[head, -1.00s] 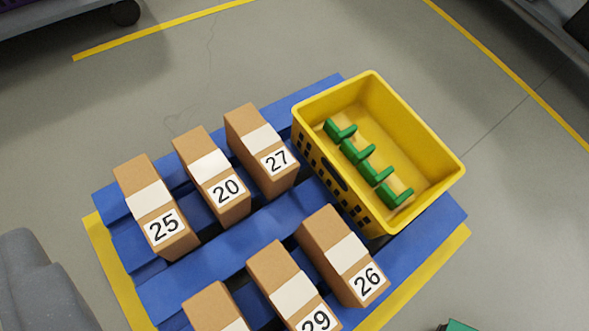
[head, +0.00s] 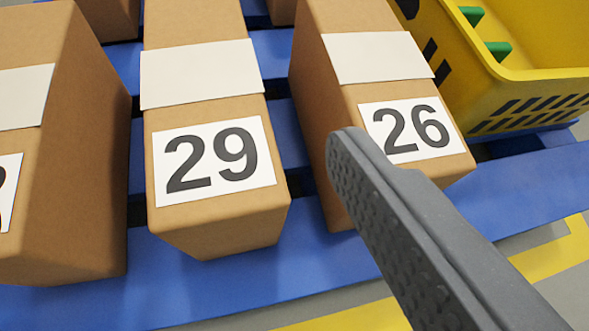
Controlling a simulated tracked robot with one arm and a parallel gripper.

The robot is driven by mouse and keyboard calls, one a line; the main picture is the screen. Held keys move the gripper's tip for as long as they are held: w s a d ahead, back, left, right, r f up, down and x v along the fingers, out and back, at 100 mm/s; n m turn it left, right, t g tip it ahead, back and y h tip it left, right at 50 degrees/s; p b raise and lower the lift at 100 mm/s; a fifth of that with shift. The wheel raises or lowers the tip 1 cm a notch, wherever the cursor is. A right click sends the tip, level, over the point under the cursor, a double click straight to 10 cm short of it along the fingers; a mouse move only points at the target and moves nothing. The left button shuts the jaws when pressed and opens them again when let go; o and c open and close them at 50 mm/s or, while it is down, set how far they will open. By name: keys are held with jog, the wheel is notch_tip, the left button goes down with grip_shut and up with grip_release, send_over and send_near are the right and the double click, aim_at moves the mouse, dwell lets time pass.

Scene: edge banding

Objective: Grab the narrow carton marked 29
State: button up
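The narrow carton marked 29 (head: 216,218) stands on the blue pallet (head: 330,268) left of centre. It is brown, with a white band across its top and a white label on its near end. One dark, ridged finger of my gripper shows at the lower right. Its tip is in front of the carton marked 26 (head: 372,88), to the right of carton 29, and appears apart from carton 29. The other finger is not visible, so the gripper's opening cannot be judged.
Another carton (head: 75,150) stands close on the left, its label cut off by the picture edge. A yellow crate (head: 475,95) with green dividers is at the upper right. A yellow floor line (head: 350,316) runs along the pallet's near side.

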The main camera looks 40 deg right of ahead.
jog(key=b, duration=0.2)
send_near(199, 79)
jog(key=x, duration=0.3)
jog(key=shift+d+f, duration=0.1)
jog(key=shift+f, duration=0.15)
jog(key=shift+w+d+f, duration=0.1)
jog(key=shift+w+f, duration=0.05)
jog(key=shift+w, duration=0.35)
jog(key=shift+b+x, duration=0.95)
jog(key=shift+x, duration=1.7)
jog(key=c, duration=1.8)
jog(key=shift+o, duration=0.2)
